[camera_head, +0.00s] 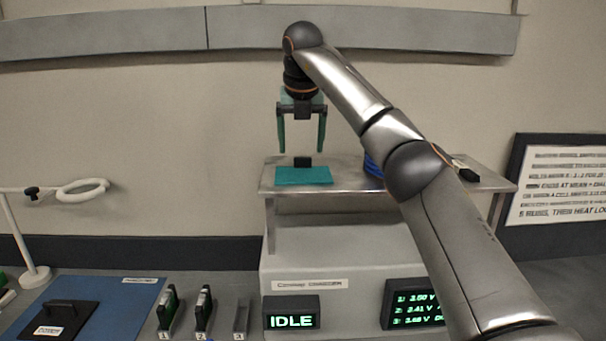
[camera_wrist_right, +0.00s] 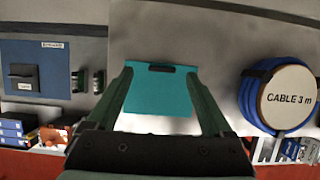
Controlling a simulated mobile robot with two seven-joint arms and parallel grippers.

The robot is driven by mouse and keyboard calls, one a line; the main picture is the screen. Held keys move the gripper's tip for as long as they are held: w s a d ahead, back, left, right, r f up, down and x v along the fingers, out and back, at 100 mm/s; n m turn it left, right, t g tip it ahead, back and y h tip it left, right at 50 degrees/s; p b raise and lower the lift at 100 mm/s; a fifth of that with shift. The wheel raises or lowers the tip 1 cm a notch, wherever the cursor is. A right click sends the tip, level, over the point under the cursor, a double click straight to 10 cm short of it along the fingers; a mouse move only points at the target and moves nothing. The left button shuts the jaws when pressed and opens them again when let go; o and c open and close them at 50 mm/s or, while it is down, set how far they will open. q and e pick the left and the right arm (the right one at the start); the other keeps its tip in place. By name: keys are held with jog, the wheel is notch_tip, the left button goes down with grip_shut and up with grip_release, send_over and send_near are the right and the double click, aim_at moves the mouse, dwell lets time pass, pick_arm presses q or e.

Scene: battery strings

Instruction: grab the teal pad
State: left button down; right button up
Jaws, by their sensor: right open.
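The teal pad (camera_head: 303,176) lies flat on the raised metal shelf, near its left end, with a small black grip (camera_head: 303,162) at its far side in the head view. My right gripper (camera_head: 301,150) is open and points down above the pad, its green fingers apart and empty. In the right wrist view the pad (camera_wrist_right: 158,93) and its black grip (camera_wrist_right: 161,68) show between the two fingers (camera_wrist_right: 163,88). My left gripper is in neither view.
A blue cable coil labelled "CABLE 3 m" (camera_wrist_right: 288,97) stands on the shelf (camera_head: 345,186) beside the pad.

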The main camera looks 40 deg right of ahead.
aim_at(303, 158)
jog(key=x, duration=0.3)
jog(key=shift+d+f, duration=0.2)
grip_shut()
dwell(0.5)
